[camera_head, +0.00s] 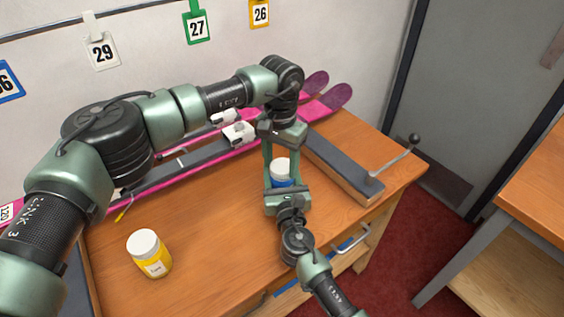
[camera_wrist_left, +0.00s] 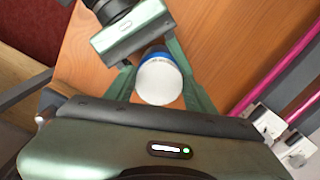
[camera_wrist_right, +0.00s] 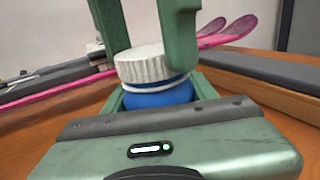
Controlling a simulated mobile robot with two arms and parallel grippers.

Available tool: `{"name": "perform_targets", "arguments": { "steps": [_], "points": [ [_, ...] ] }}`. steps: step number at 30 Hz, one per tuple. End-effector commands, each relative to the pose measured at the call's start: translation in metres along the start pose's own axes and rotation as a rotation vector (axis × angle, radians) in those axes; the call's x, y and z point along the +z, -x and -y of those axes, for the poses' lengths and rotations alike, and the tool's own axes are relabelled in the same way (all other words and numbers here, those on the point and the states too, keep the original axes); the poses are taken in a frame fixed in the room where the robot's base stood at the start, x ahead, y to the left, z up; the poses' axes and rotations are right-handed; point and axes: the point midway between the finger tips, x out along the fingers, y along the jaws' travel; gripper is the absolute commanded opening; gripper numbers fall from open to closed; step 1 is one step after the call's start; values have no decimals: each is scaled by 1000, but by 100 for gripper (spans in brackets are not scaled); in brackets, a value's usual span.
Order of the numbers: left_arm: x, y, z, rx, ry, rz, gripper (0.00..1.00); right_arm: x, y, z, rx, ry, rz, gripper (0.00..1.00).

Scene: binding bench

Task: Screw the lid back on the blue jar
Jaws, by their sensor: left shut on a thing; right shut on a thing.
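The blue jar (camera_head: 281,181) stands upright on the wooden bench, with the white ribbed lid (camera_head: 281,165) on top. In the right wrist view, a pale band shows between the lid (camera_wrist_right: 143,64) and the blue body (camera_wrist_right: 158,97); I cannot tell how tightly the lid sits. My left gripper (camera_head: 281,161) reaches down from above, shut on the lid, one finger at each side. My right gripper (camera_head: 282,186) comes in low from the front, shut on the jar body. In the left wrist view the lid (camera_wrist_left: 159,82) hides most of the jar.
A yellow jar with a white lid (camera_head: 150,254) stands at the front left of the bench (camera_head: 215,225). Pink skis (camera_head: 325,100) lie along the back in grey-and-white holders. A grey-topped wooden block (camera_head: 342,164) and a crank handle (camera_head: 397,158) are close on the right.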

Motion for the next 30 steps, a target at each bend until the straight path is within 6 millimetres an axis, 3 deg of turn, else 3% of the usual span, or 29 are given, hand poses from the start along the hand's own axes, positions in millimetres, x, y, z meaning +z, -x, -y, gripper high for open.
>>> {"name": "perform_targets", "arguments": {
  "steps": [4, 13, 14, 15, 16, 26, 30],
  "points": [
    [0, 1, 1, 0, -110, -2, 18, -1, 0, 0, -1, 0, -2, 0],
    [-1, 1, 1, 0, -122, -2, 18, -1, 0, 0, -1, 0, -3, 0],
    [-1, 1, 1, 0, -122, -2, 60, -2, 0, 0, -1, 0, -3, 0],
    [-1, 1, 1, 0, -122, -2, 71, -2, 0, 0, -1, 0, -3, 0],
    [-1, 1, 1, 0, -121, -2, 76, -2, 0, 0, -1, 0, -3, 0],
    [0, 2, 1, 0, -121, -1, 76, -2, 0, 0, -1, 0, -3, 0],
    [-1, 13, 1, -1, -120, -2, 76, -1, 0, 0, 0, 0, -2, 0]
  ]
}}
